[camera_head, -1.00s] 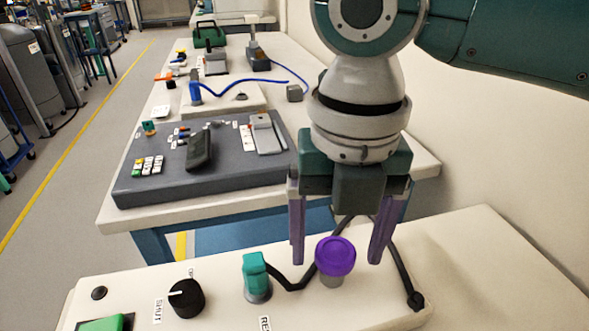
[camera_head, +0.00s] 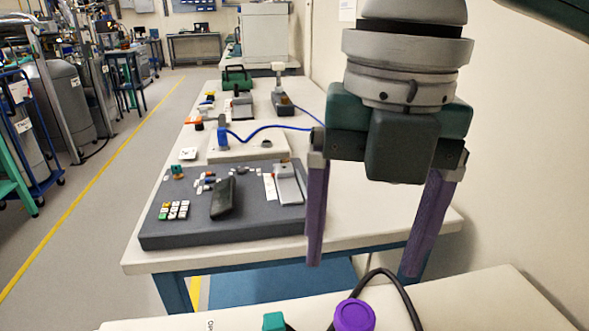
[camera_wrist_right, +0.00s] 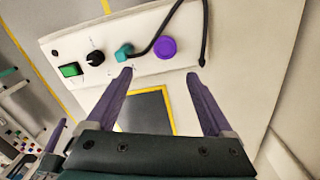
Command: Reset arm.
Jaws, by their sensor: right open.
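My right gripper (camera_head: 364,268) hangs at the right of the head view with its two purple fingers spread apart and nothing between them. It is above and a little behind the white panel (camera_head: 480,300) with the purple knob (camera_head: 354,315). In the right wrist view, the open fingers (camera_wrist_right: 158,80) point toward the panel, and the purple knob (camera_wrist_right: 166,47) lies beyond them, apart from both. The teal connector (camera_wrist_right: 124,52) sits beside the knob, with a black cable between them.
The panel also has a black rotary knob (camera_wrist_right: 95,58) and a green button (camera_wrist_right: 71,70). Behind it, a table (camera_head: 345,225) carries a dark grey board (camera_head: 165,236) with small parts. A wall closes the right side; the floor at left is free near the yellow line (camera_head: 75,215).

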